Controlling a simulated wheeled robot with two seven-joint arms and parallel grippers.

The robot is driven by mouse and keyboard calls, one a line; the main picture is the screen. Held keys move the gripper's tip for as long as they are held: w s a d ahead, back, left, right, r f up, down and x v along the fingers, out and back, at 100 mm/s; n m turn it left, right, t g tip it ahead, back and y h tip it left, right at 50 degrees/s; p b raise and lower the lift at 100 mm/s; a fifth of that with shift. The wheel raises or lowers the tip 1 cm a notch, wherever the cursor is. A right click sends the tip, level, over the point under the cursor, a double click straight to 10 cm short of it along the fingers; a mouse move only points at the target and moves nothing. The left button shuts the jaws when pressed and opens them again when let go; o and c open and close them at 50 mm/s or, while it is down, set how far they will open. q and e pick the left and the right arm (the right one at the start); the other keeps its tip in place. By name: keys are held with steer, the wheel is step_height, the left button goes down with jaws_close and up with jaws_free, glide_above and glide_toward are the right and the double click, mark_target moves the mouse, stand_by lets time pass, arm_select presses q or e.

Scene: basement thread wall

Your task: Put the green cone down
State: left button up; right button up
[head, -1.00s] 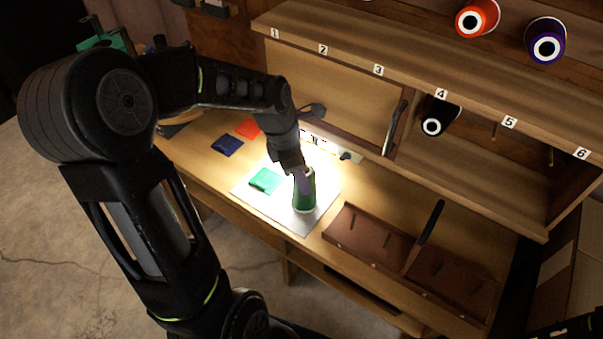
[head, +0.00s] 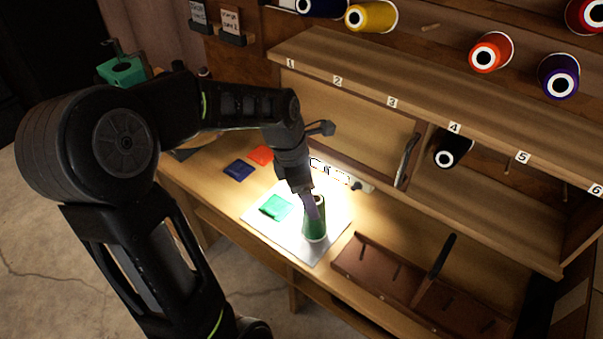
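The green cone (head: 316,230) stands upright on the brightly lit pale sheet (head: 297,247) on the workbench. My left gripper (head: 313,208) reaches down from above, with a purplish finger against the cone's upper left side. The other finger is hidden, so I cannot see whether the gripper grips the cone or is open around it. My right gripper is out of view.
A green swatch (head: 275,207) lies on the sheet left of the cone. Blue (head: 239,170) and red (head: 261,155) swatches lie farther back. A brown pegged rack (head: 400,283) is at right. The numbered shelf (head: 430,115) overhangs behind, with a black cone (head: 452,148) under number 4.

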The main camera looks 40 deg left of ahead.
arm_select(q)
steer(key=v, duration=0.8)
steer(key=shift+r, duration=0.25)
stand_by(0.4)
